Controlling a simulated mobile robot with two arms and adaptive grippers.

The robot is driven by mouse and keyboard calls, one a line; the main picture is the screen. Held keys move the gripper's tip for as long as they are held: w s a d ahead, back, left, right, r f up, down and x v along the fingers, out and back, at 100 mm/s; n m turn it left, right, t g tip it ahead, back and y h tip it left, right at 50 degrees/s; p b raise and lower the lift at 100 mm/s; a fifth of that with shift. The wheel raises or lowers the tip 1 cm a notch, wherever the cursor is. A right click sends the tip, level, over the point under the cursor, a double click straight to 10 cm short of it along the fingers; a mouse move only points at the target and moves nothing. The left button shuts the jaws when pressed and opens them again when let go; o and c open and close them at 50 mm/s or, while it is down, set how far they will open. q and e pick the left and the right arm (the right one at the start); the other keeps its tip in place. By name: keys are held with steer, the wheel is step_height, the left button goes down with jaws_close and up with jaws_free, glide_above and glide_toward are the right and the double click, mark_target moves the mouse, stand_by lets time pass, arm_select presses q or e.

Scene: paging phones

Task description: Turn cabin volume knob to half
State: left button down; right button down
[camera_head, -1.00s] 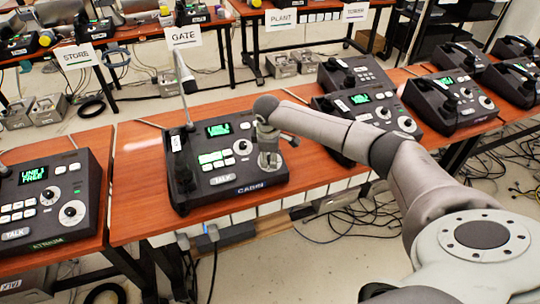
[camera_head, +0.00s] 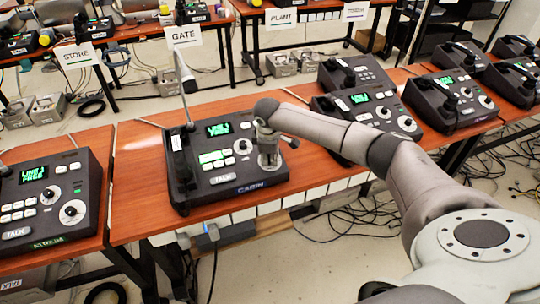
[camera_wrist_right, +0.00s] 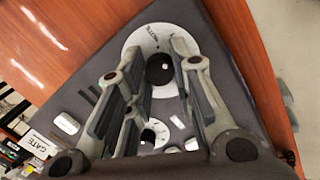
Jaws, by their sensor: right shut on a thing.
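The black cabin paging phone (camera_head: 238,188) stands on the wooden table, with a lit green screen, white buttons and a "CABIN" label. My right gripper (camera_head: 268,165) points down over the phone's lower right part and hides the volume knob in the head view. In the right wrist view, the black volume knob (camera_wrist_right: 160,69) sits at the middle of a round white dial (camera_wrist_right: 140,42). The dial's marks are partly covered, so the exact setting is unclear. My left gripper is not in view.
The atrium phone (camera_head: 48,205) stands at the left, and other phones (camera_head: 365,115) stand at the right. The wooden table (camera_head: 145,165) is bare left of the cabin phone.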

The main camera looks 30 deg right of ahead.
steer(key=shift+r+m+p, duration=0.15)
steer(key=shift+m+p, duration=1.45)
steer(key=shift+p, duration=0.3)
steer(key=shift+m+g+p, duration=0.3)
steer(key=shift+m+p, duration=0.6)
steer(key=shift+m, duration=0.2)
steer(key=shift+m+p, duration=0.65)
steer(key=shift+m, duration=0.45)
steer(key=shift+f+y, duration=0.2)
steer(key=shift+y, duration=0.1)
steer(key=c, duration=1.2)
jaws_free()
steer(key=shift+c, duration=0.2)
steer(key=shift+r, duration=0.15)
